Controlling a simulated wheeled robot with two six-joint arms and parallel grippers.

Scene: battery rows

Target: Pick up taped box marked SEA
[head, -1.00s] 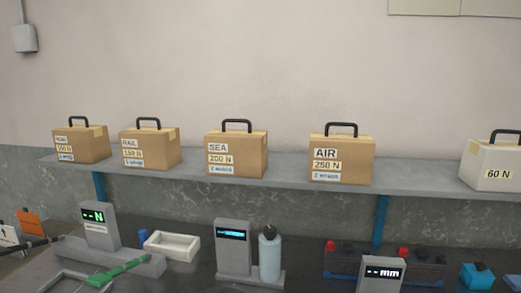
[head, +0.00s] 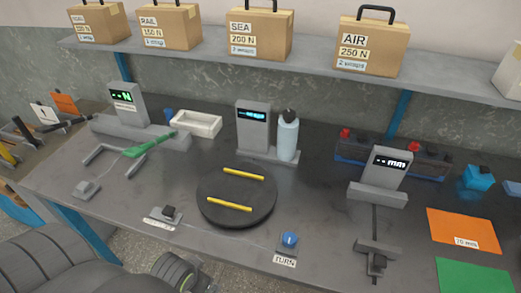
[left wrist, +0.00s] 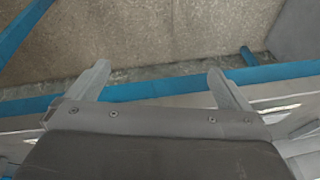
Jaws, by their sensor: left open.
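The SEA box (head: 259,31) is a brown taped carton with a black handle, labelled SEA, 200 N and 2 wraps. It stands on the shelf in the head view, between the RAIL box (head: 168,26) and the AIR box (head: 370,45). My right gripper is not in view.
The shelf (head: 300,67) runs above a dark bench. On the bench are a round turntable (head: 232,212) with yellow bars, a grey display unit (head: 253,122), a blue bottle (head: 288,137), a white tray (head: 197,123), batteries (head: 425,160) and an orange mat (head: 462,229).

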